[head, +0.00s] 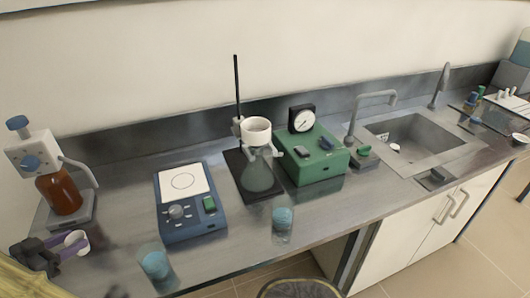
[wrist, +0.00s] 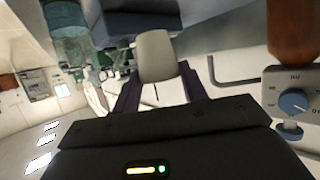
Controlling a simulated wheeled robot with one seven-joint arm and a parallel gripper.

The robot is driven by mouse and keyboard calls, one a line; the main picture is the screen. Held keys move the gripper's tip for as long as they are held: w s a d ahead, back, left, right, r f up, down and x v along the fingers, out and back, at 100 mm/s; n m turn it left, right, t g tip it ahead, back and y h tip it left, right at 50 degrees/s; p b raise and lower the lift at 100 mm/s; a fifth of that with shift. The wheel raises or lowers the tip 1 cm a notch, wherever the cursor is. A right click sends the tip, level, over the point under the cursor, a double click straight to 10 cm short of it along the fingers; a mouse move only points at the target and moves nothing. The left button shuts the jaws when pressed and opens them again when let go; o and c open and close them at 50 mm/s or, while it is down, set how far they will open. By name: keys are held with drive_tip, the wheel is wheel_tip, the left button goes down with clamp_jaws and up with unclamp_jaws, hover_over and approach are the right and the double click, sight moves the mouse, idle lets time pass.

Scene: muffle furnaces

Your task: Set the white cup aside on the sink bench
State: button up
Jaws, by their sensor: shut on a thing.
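The white cup (head: 76,241) is at the left front of the bench in the head view, tilted on its side. My gripper (head: 66,248) is shut on it, with a dark purple finger on either side. In the wrist view the white cup (wrist: 157,55) sits between the two fingers of my gripper (wrist: 158,88). I cannot tell whether it touches the bench. The grey sink bench (head: 330,205) runs across the head view, with its sink (head: 410,140) at the right.
A brown dispenser bottle (head: 61,192) stands close behind my gripper. A blue hotplate (head: 186,205), a filter flask (head: 258,172) and a green pump box (head: 318,160) stand along the bench. Blue-topped beakers (head: 155,265) (head: 282,222) are near the front edge.

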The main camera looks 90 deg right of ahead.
drive_tip(key=shift+f, duration=0.1)
drive_tip(key=shift+f, duration=3.05)
drive_tip(key=shift+f, duration=1.85)
drive_tip(key=shift+f, duration=0.1)
drive_tip(key=o, duration=1)
drive_tip(key=shift+f, duration=0.1)
